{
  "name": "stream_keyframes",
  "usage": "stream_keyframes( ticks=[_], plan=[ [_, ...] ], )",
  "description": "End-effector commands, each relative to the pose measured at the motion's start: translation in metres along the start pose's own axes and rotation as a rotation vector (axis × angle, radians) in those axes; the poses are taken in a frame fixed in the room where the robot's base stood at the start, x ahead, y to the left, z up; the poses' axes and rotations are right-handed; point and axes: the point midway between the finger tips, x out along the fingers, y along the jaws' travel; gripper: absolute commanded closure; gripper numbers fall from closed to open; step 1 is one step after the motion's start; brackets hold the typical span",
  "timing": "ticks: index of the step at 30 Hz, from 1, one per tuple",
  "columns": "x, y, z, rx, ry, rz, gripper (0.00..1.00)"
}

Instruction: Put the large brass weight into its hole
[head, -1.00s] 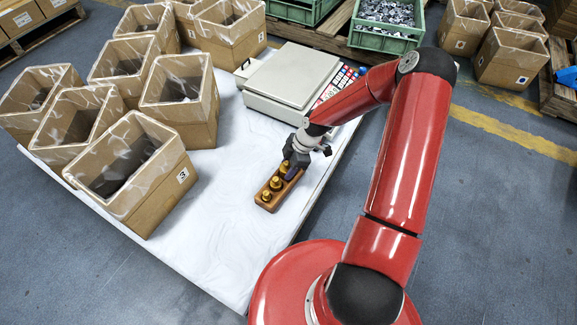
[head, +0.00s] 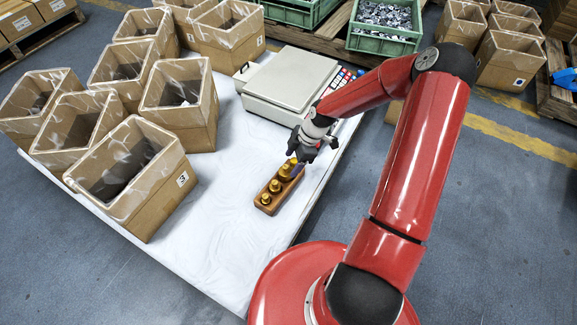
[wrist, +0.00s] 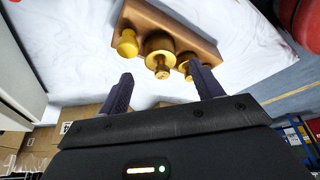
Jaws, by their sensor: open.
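A wooden block (head: 268,208) with a row of brass weights lies on the white sheet; it also shows in the wrist view (wrist: 195,38). At its far end a broad brass knob on a narrower neck (wrist: 127,45) stands up from the block.
A scale (head: 290,80) stands behind the block. Lined cardboard boxes (head: 150,195) crowd the left, and green crates (head: 385,38) stand at the back. The white sheet (head: 215,235) is clear left of the block.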

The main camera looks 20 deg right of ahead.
Motion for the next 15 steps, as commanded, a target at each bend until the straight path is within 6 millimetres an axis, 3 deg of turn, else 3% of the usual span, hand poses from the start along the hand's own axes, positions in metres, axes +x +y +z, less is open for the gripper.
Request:
stream_keyframes(
  ticks=[1, 6, 15],
  plan=[
    [-0.015, 0.0, 0.0, 0.002, -0.001, 0.003, 0.35],
    [-0.047, 0.0, 0.0, 0.001, -0.001, 0.002, 0.35],
    [-0.076, -0.004, -0.003, 0.016, -0.032, -0.006, 0.35]
  ],
)
